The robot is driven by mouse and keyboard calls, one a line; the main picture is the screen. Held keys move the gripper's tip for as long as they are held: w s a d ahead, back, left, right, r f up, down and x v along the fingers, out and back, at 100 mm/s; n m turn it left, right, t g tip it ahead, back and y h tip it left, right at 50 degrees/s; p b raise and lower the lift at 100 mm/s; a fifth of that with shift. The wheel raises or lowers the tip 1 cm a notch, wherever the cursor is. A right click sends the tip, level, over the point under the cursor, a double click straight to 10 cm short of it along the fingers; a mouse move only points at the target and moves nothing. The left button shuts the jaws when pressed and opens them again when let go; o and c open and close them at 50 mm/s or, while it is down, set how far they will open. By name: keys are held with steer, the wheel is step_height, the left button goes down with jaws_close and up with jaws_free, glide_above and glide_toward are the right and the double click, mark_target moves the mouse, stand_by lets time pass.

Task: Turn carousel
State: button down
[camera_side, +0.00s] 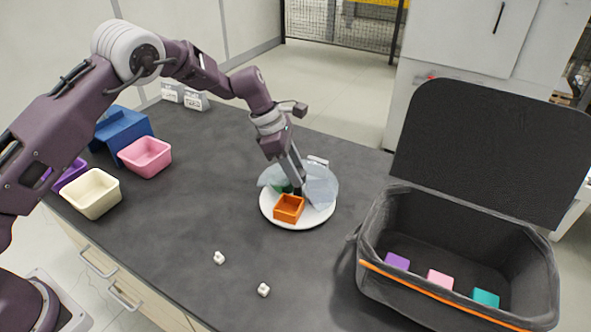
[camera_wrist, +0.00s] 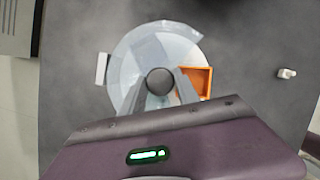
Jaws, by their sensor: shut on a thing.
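The carousel is a round white plate (camera_side: 309,219) with a pale translucent cover (camera_side: 321,185) of flat panels over part of it. In the wrist view the cover (camera_wrist: 150,45) fans around a dark round knob (camera_wrist: 160,81). An orange open box (camera_side: 289,208) sits on the plate at the cover's gap; it also shows in the wrist view (camera_wrist: 195,82). A green thing (camera_side: 281,187) shows partly behind it. My gripper (camera_side: 297,188) points down over the plate's middle. Its fingers (camera_wrist: 161,88) are shut on the knob, one on each side.
A black case (camera_side: 375,225) with its lid up holds purple, pink and teal items at right. Cream (camera_side: 92,193), pink (camera_side: 145,156) and purple bins and a blue holder (camera_side: 122,128) stand left. Small white pieces (camera_side: 219,257) (camera_side: 263,290) lie in front. The left-middle tabletop is clear.

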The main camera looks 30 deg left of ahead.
steer(key=m+g, duration=0.1)
steer(key=m, duration=0.3)
steer(key=shift+w+a+f+g, duration=0.1)
steer(key=shift+a+g, duration=0.05)
steer(key=shift+g, duration=0.25)
steer(key=shift+m+g, duration=0.6)
steer(key=shift+m, duration=1.4)
steer(key=c, duration=0.9)
jaws_free()
